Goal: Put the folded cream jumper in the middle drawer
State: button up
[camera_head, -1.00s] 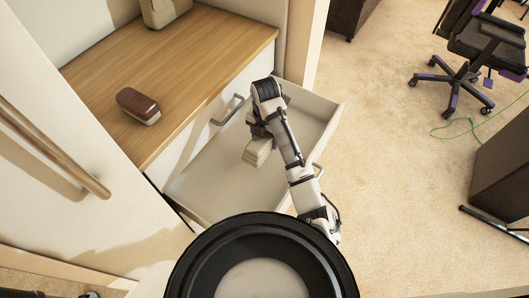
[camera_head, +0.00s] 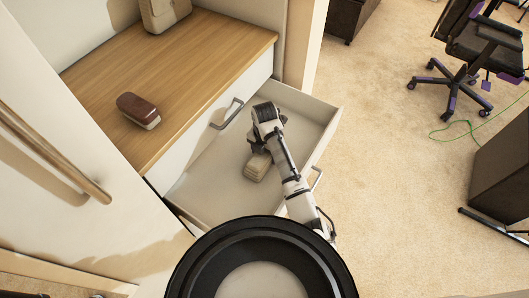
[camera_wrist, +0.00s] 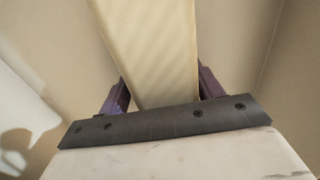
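The folded cream jumper (camera_head: 257,167) is a small ribbed bundle inside the pulled-out drawer (camera_head: 206,196), low over its bottom. I cannot tell for sure whether it rests on the bottom. My gripper (camera_head: 257,148) reaches down into the drawer, above the jumper. In the wrist view the jumper (camera_wrist: 158,55) lies between the two purple fingers of my gripper (camera_wrist: 165,88), which flank it closely and appear shut on it. The drawer is pulled out beneath a shut drawer front (camera_head: 190,142) with a grey handle.
A wooden cabinet top (camera_head: 190,62) holds a brown-and-cream case (camera_head: 138,110) and a beige bag (camera_head: 163,12). A door with a long handle (camera_head: 55,150) stands at the left. An office chair (camera_head: 470,65) and a green cable (camera_head: 458,130) are on the carpet at the right.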

jog(key=o, duration=0.4)
jog(key=shift+c, duration=0.2)
notch_tip(320, 180, up, 12)
jog(key=shift+r+p, duration=0.15)
jog(key=shift+p, duration=0.3)
